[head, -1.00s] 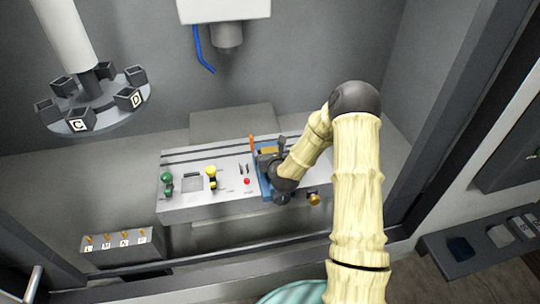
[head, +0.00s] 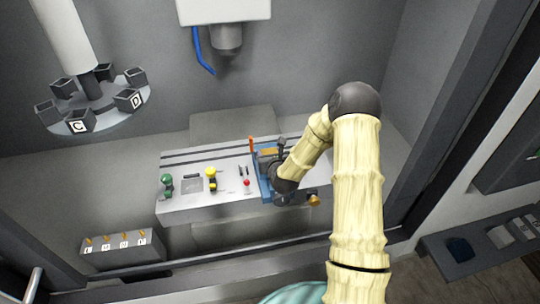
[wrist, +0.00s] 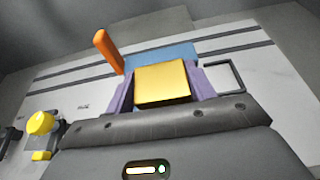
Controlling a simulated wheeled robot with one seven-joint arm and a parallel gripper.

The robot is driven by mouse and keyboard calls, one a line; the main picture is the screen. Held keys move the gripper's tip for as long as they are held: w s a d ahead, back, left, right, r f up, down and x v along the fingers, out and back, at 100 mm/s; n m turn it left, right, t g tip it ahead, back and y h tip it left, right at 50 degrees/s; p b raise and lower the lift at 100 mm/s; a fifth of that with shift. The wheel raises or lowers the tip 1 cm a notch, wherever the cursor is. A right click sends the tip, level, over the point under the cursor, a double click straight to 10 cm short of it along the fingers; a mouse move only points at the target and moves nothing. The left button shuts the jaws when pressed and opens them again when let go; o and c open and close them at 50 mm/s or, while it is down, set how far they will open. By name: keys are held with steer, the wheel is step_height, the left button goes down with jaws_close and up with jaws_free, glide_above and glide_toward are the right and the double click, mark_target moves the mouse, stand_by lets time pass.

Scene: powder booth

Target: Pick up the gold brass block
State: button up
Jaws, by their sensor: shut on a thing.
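The gold brass block (wrist: 162,84) sits between the two purple fingers of my gripper (wrist: 160,88) in the wrist view. The gripper is shut on it, with a finger against each side. In the head view only a small gold part of the block (head: 268,152) shows past my gripper (head: 276,160). The block is over a blue fixture (head: 264,180) on the grey slotted table (head: 225,202). The wrist view also shows part of the blue fixture (wrist: 160,54) behind the block. I cannot tell whether the block still touches the fixture.
An orange upright handle (wrist: 108,50) stands close to the left of my gripper. Green (head: 167,180) and yellow (head: 211,175) knobs stand on the table's left part. A spindle (head: 228,38) with a blue hose hangs above. A round carousel (head: 95,105) is at upper left.

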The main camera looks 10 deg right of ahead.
step_height(320, 180, up, 10)
steer(key=b, duration=0.2)
steer(key=shift+b, duration=0.3)
